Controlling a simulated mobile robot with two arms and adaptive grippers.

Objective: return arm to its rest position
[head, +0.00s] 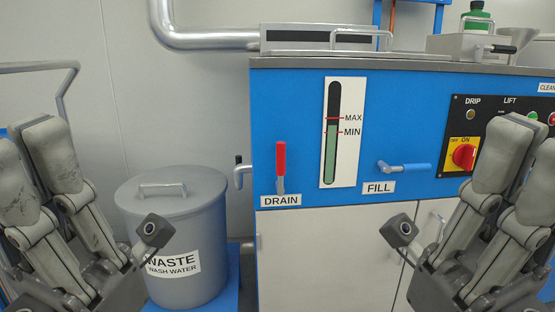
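My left gripper (36,165) is at the left edge, fingers pointing up, in front of the wall and left of the waste bin. My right gripper (522,168) is at the right edge in a mirrored pose, in front of the blue machine's control panel. In both, the two grey finger pads overlap in the picture, so the gap between them is hard to judge. I see no object in either gripper. Part of the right gripper is cut off by the frame edge.
A blue machine (290,120) has a red DRAIN lever (281,160), a level gauge (331,150), a blue FILL handle (405,168) and a red knob (463,155). A grey lidded waste bin (180,225) stands at its left. Between the grippers the space is clear.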

